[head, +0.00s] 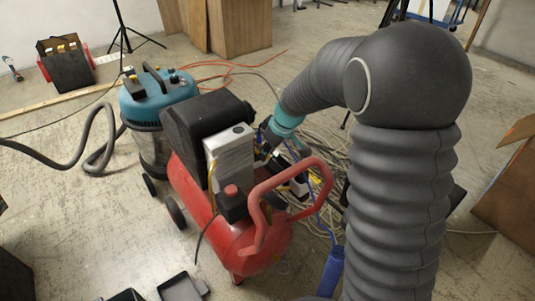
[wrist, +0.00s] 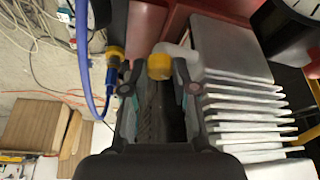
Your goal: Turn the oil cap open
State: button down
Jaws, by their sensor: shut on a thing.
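The oil cap (wrist: 160,66) is a small yellow cap on the end of a pale elbow pipe (wrist: 184,54), beside a grey finned block. My gripper (wrist: 157,78) has one finger on each side of the cap in the wrist view and is shut on it. In the head view my gripper (head: 268,150) reaches in at the right side of the red compressor (head: 262,246), behind its finned metal block (head: 230,160). The cap is hidden there.
A blue hose (wrist: 81,60) with a second yellow fitting (wrist: 115,52) runs close left of my gripper. The compressor's red handle (head: 321,180) rises near my arm. Cables (head: 313,135) lie on the floor behind. A teal vacuum (head: 158,97) stands at the left.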

jog(key=m, duration=0.2)
jog(key=m+t+h+p, duration=0.1)
jog(key=shift+s+a+r+m+p, duration=0.1)
jog(key=shift+s+m+p, duration=0.05)
jog(key=shift+m+p, duration=0.2)
jog(key=shift+m+h+p, duration=0.3)
jog(key=shift+m+p, duration=0.05)
jog(key=shift+m, duration=0.5)
jog(key=c, duration=0.9)
grip_release()
jog(key=v, duration=1.1)
jog(key=shift+s+r, duration=0.3)
